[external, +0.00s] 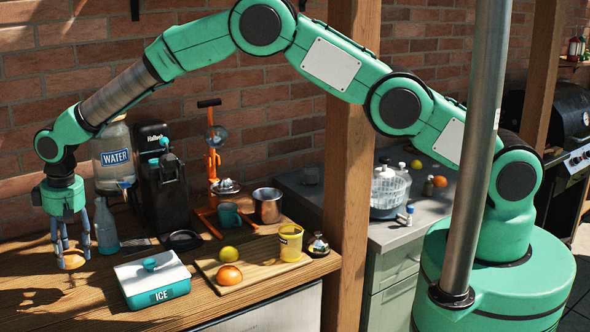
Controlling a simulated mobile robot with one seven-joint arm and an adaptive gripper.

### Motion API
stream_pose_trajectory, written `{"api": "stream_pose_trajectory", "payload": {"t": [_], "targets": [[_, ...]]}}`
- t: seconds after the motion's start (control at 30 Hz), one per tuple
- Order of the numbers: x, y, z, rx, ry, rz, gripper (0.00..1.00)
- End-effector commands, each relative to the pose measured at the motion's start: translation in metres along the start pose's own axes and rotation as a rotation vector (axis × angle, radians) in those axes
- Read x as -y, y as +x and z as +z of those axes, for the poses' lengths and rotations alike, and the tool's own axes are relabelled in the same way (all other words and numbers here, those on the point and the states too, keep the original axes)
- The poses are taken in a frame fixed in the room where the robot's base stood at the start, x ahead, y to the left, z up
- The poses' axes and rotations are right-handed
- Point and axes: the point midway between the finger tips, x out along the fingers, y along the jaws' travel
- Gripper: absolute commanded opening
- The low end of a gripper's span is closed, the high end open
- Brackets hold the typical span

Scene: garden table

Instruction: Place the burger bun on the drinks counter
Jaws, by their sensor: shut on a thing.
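My gripper (70,252) points down at the far left, over the left end of the wooden drinks counter (225,310). Its fingers are shut on a small round orange-brown thing, which looks like the burger bun (72,261). The fingers cover part of the bun. It is low over the counter; I cannot tell whether it touches the wood. A blue bottle (106,228) stands just right of the gripper, and the ice box (152,281) with a white lid is at the right front of it.
A water dispenser (113,157), a black coffee machine (160,180) and an orange juicer press (212,165) stand behind. A cutting board (262,275) holds fruit and a yellow cup (290,243). A wooden post (348,200) stands at the counter's right end. Bare wood shows at the left front.

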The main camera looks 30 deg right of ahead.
Motion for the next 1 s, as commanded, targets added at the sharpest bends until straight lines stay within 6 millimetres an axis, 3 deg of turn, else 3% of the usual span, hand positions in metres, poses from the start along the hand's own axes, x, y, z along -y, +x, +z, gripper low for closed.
{"api": "stream_pose_trajectory", "payload": {"t": [0.27,0.63,1.0], "targets": [[0.0,0.011,0.002,0.003,0.0,0.001,0.27],[0.0,0.057,0.007,0.001,0.0,0.0,0.27],[0.0,0.062,0.008,0.0,0.0,0.0,0.27]]}}
